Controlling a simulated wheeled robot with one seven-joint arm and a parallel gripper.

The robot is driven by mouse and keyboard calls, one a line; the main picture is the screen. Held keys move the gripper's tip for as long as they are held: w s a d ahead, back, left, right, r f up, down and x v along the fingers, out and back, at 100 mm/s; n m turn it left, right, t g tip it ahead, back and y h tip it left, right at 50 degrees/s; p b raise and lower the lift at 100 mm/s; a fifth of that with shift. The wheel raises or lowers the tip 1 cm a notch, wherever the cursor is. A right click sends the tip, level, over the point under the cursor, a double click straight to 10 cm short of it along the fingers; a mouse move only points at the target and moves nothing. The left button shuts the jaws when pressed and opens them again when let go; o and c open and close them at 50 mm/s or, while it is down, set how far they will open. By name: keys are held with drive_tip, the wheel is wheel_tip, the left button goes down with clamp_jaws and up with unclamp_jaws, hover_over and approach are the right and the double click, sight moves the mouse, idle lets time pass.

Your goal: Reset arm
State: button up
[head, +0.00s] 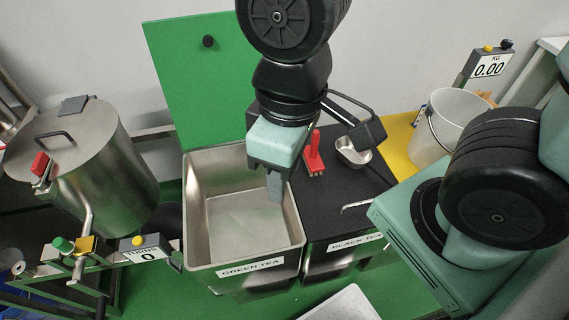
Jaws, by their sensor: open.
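My gripper (274,186) hangs pointing down over the right side of the open metal bin labelled GREEN TEA (190,222). It is open, and I see nothing between its fingers. My arm comes in from the right and hides part of the bin's back right corner. The inside of the bin looks bare where I can see it.
A red-handled brush (314,155), a small metal scoop (352,151) and the black BLACK TEA lid (335,190) are right of my gripper. A steel pot (110,165) stands left. A white bucket (447,122) sits on a yellow surface beside a scale display (489,68).

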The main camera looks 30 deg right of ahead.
wheel_tip(320, 180, down, 6)
drive_tip(key=b, duration=0.6)
drive_tip(key=shift+f, duration=0.2)
drive_tip(key=shift+w, duration=0.1)
idle(0.6)
